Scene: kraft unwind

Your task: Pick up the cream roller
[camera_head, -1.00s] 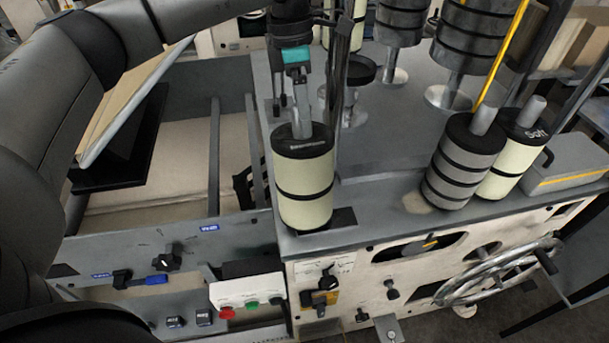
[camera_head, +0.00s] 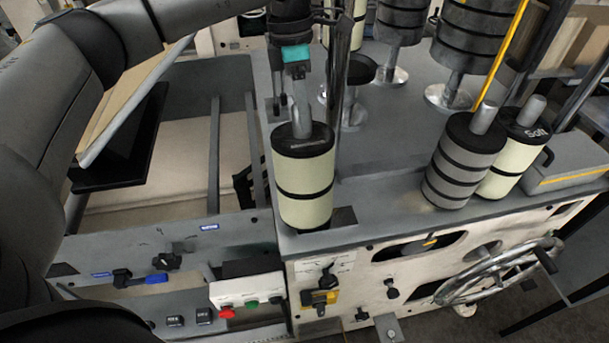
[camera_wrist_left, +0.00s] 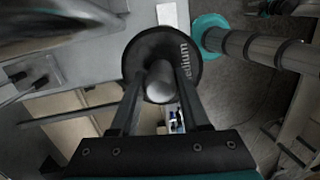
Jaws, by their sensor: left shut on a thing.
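The cream roller (camera_head: 304,183), a cream cylinder with a dark band around its middle and a dark top, stands upright at the machine's front left corner. A metal post rises from its top. My left gripper (camera_head: 302,113) reaches down from above and is shut on this post. In the left wrist view the two fingers (camera_wrist_left: 160,95) lie on either side of the post, above the round black top (camera_wrist_left: 134,62) with part of the word "Medium" readable. I cannot tell whether the roller's base is clear of the surface. My right gripper is not in view.
A grey banded roller (camera_head: 462,165) and a second cream roller (camera_head: 501,178) marked "Soft" stand close together at the right. Dark rollers (camera_head: 398,22) stand behind. A handwheel (camera_head: 490,275) and a button panel (camera_head: 245,292) are on the front. The grey top (camera_head: 385,150) is clear between.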

